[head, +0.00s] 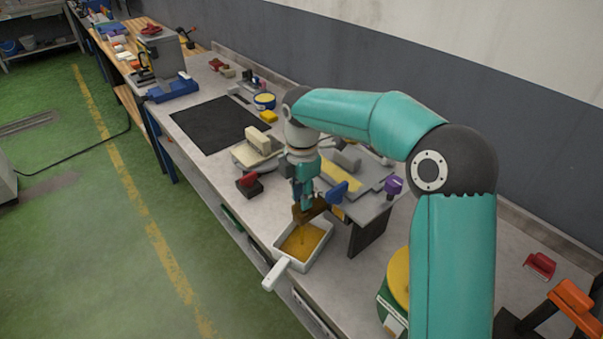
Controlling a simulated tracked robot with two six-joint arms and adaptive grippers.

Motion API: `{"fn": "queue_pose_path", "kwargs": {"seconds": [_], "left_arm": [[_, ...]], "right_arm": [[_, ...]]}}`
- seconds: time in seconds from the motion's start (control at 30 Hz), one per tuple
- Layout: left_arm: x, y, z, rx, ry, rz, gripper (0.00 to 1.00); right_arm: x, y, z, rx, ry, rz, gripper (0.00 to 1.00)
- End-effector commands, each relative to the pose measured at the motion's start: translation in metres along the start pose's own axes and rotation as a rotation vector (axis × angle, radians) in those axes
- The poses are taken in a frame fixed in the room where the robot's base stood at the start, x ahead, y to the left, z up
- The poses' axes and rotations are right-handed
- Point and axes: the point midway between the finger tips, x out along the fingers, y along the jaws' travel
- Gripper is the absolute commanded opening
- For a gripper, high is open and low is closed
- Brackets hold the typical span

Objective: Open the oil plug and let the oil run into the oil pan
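A white oil pan (304,265) with a handle pointing to the front left sits at the front edge of the bench. Amber oil (301,243) covers its bottom, and a thin amber streak seems to come down into it from above. My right gripper (303,203) points down just above the far side of the pan, at a brown part (316,209) on the front of the grey machine (367,178). Its fingertips overlap this part, so I cannot tell whether they grip anything. The oil plug cannot be made out. My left gripper is not in view.
A blue handle (338,190) and a purple knob (392,186) stand close to the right gripper. A red-topped block (250,185) lies left of it. A green and yellow container (393,290) stands right of the pan. A black mat (221,124) farther back is clear.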

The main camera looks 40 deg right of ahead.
Motion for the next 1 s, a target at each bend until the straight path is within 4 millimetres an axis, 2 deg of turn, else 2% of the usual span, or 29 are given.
{"fn": "queue_pose_path", "kwargs": {"seconds": [0.3,0.5,0.7,1.0], "left_arm": [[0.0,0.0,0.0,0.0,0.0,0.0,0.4],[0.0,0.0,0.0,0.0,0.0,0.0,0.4],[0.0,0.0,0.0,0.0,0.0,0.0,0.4],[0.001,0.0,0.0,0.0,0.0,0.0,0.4]], "right_arm": [[-0.062,0.002,0.0,0.001,0.0,0.007,0.25],[-0.093,0.002,0.0,-0.001,0.0,0.004,0.25],[-0.105,0.001,0.0,0.0,0.0,0.003,0.25],[-0.106,0.001,0.0,0.0,0.0,0.002,0.25]]}}
